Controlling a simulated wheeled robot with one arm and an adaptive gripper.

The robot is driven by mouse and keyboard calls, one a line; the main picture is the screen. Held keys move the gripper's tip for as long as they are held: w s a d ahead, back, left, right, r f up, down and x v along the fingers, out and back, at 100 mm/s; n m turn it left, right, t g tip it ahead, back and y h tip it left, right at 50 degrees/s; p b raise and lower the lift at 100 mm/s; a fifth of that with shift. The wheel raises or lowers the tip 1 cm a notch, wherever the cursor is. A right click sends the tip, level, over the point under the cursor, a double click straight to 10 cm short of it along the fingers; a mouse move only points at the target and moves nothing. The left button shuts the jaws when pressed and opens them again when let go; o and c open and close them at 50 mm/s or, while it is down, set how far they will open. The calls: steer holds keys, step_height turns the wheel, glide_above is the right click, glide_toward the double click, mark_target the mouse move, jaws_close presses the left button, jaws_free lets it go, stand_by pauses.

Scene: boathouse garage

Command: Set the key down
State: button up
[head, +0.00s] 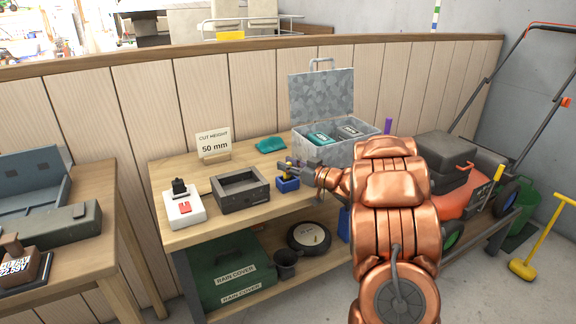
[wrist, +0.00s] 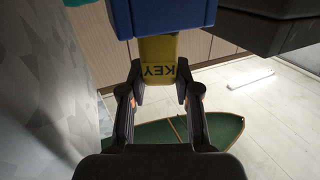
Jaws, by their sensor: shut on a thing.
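The key (wrist: 158,62) is a yellow piece lettered KEY. In the wrist view it sits between the two fingertips of my gripper (wrist: 159,80), which is shut on it. In the head view my gripper (head: 296,168) is over the workbench, and only a small yellow part of the key (head: 283,173) shows. A blue block (head: 288,185) stands on the bench just below the key. It also shows in the wrist view (wrist: 165,18), right against the key's far end. I cannot tell whether the key rests in the block or only lies over it.
On the workbench (head: 190,240) are a dark open tray (head: 240,190), a white switch box (head: 184,209), a "CUT HEIGHT 50 mm" sign (head: 214,145), a teal cloth (head: 270,145) and an open metal case (head: 335,145). A red mower (head: 462,200) stands at right.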

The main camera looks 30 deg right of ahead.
steer(key=shift+f, duration=0.25)
steer(key=o, duration=1.1)
steer(key=shift+o, duration=0.2)
steer(key=v, duration=1.2)
steer(key=shift+c, duration=0.2)
jaws_close()
stand_by(0.6)
